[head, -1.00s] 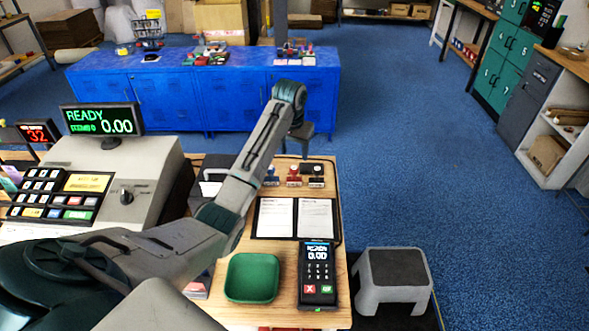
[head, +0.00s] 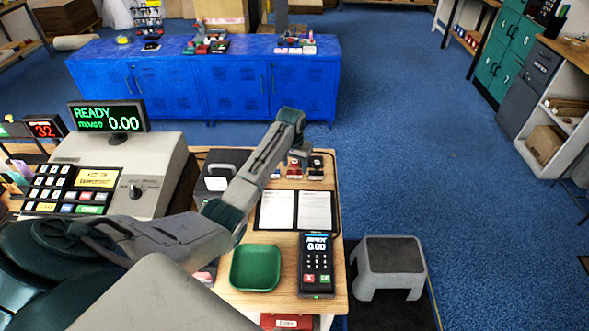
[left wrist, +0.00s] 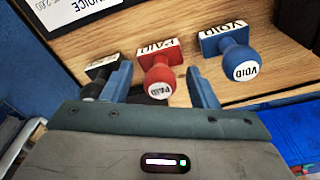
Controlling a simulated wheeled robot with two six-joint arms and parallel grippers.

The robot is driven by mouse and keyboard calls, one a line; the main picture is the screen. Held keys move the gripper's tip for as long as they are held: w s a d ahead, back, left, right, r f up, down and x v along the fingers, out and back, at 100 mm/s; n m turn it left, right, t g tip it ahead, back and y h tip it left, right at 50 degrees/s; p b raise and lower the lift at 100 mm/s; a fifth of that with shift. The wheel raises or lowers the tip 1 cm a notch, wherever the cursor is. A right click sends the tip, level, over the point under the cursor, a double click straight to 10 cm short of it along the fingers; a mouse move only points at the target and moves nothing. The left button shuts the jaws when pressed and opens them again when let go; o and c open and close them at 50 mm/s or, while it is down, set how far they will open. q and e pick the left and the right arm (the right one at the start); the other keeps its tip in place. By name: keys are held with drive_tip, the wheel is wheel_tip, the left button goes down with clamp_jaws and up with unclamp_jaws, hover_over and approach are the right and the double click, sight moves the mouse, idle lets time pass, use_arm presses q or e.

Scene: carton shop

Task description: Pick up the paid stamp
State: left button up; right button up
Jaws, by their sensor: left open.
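The paid stamp (left wrist: 158,75) is red with a round knob marked PAID. It stands on the wooden counter between the two open fingers of my left gripper (left wrist: 160,88) in the left wrist view. The fingers appear apart from it, and I cannot tell how far down they reach. In the head view my left gripper (head: 299,157) is over the row of stamps at the counter's back, partly hiding the red stamp (head: 293,173). A blue VOID stamp (left wrist: 229,48) is just right of the right finger in the left wrist view. My right gripper is not in view.
A black stamp (left wrist: 97,72) stands close beside the left finger. In the head view, a folder with white sheets (head: 314,210), a green tray (head: 255,267) and a card terminal (head: 316,264) lie nearer. The cash register (head: 117,170) is at left.

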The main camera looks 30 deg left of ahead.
sight(295, 161)
use_arm(q)
drive_tip(key=c, duration=1.1)
drive_tip(key=shift+o, duration=0.2)
drive_tip(key=shift+r, duration=0.1)
drive_tip(key=shift+r+b, duration=0.4)
drive_tip(key=shift+b, duration=0.1)
wheel_tip(295, 161, up, 2)
drive_tip(key=shift+r+b, duration=0.2)
drive_tip(key=shift+b, duration=0.85)
drive_tip(key=s+d+r, duration=0.1)
drive_tip(key=s+d, duration=0.8)
drive_tip(key=s, duration=0.4)
drive_tip(key=shift+d+r, duration=0.15)
drive_tip(key=shift+r, duration=0.2)
